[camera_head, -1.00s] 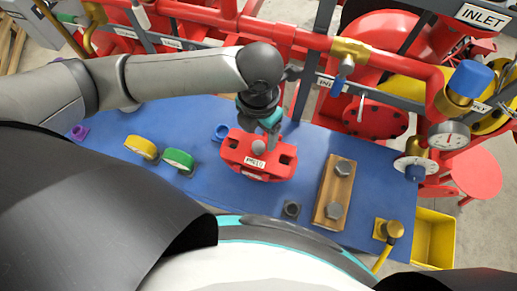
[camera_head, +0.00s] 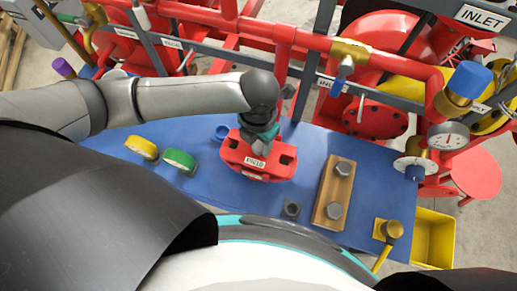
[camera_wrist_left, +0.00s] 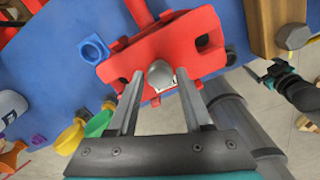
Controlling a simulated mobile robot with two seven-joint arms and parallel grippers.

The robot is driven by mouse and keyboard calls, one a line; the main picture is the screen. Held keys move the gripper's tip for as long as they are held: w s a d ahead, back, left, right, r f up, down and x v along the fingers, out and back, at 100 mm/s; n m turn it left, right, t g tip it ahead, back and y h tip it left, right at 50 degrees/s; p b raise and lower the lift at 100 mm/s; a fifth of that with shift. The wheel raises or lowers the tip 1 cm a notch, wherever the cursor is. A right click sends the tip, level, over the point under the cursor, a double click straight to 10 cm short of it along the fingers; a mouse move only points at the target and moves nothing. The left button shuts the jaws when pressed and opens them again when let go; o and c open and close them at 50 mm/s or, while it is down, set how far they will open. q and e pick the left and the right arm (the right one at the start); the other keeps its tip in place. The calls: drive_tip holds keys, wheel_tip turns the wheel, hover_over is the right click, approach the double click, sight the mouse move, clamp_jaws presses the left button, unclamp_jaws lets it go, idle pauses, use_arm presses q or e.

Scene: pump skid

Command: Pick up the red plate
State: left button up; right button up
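The red plate (camera_head: 248,165) lies on the blue table top, with a white label on its front and a grey knob in its middle. It also shows in the left wrist view (camera_wrist_left: 187,35). My left gripper (camera_head: 258,146) is over the plate's middle, pointing down. In the left wrist view my left gripper (camera_wrist_left: 160,76) is open, with one finger on each side of the grey knob (camera_wrist_left: 160,73) and small gaps visible. A black and teal hand at the wrist view's right edge looks like my right gripper (camera_wrist_left: 268,74); its fingers are too small to read.
A blue ring (camera_head: 221,131) lies close behind the plate. Yellow (camera_head: 141,147) and green (camera_head: 179,160) rings lie to the left. A wooden block with bolts (camera_head: 334,192) and a dark nut (camera_head: 291,209) are to the right. Red pipes (camera_head: 290,38) run behind the table.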

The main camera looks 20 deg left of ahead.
use_arm(q)
clamp_jaws()
drive_tip(key=shift+w+r, duration=0.1)
idle(0.9)
